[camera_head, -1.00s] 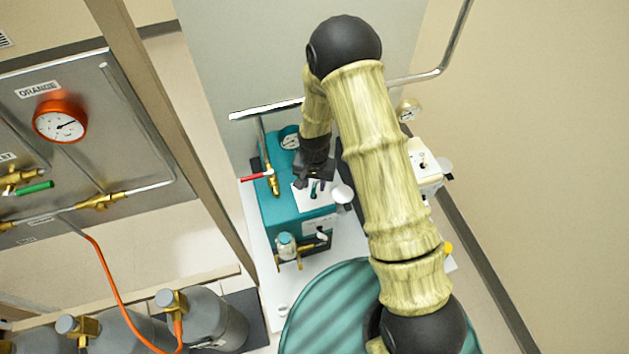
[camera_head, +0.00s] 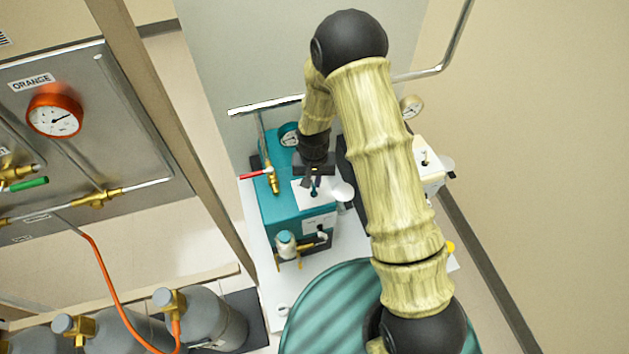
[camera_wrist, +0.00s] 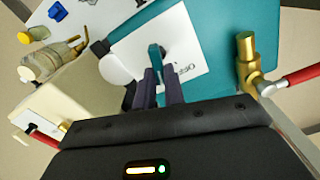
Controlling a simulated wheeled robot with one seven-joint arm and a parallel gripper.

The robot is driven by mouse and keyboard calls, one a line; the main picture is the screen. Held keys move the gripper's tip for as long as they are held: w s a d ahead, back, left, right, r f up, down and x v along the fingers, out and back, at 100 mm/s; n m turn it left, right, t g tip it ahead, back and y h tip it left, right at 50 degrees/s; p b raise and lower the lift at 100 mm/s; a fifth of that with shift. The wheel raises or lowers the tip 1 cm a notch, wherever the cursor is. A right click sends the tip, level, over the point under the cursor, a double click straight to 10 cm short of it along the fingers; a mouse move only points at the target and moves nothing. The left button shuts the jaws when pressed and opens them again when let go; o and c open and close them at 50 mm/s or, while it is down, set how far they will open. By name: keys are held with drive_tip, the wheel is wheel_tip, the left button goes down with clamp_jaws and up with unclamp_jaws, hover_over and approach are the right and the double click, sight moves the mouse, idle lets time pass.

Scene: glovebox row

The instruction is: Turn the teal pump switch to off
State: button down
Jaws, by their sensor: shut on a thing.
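The teal pump (camera_head: 286,205) is a box on a white bench, with a white plate (camera_head: 328,197) on top. Its teal switch lever (camera_wrist: 155,54) stands up from this plate in the wrist view, where part of the word "OFF" shows beside it. My gripper (camera_head: 315,185) reaches down over the plate from above. In the wrist view its two dark fingers (camera_wrist: 161,82) are shut on the teal lever, whose end shows beyond the fingertips. My gripper body hides part of the plate and its other markings.
A brass valve with a red handle (camera_head: 254,176) stands just left of the switch and is close in the wrist view (camera_wrist: 248,62). A cream-coloured unit (camera_head: 432,172) stands to the right. A teal ribbed drum (camera_head: 325,315) and grey cylinders (camera_head: 215,318) are in front.

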drive_tip(key=shift+a+n+b, duration=0.2)
drive_tip(key=shift+n+b, duration=0.4)
drive_tip(key=shift+n, duration=0.9)
drive_tip(key=c, duration=1.5)
unclamp_jaws()
drive_tip(key=shift+r, duration=0.1)
wheel_tip(320, 180, up, 17)
drive_tip(key=b, duration=0.3)
drive_tip(key=shift+r+b, duration=0.15)
drive_tip(key=shift+b, duration=0.2)
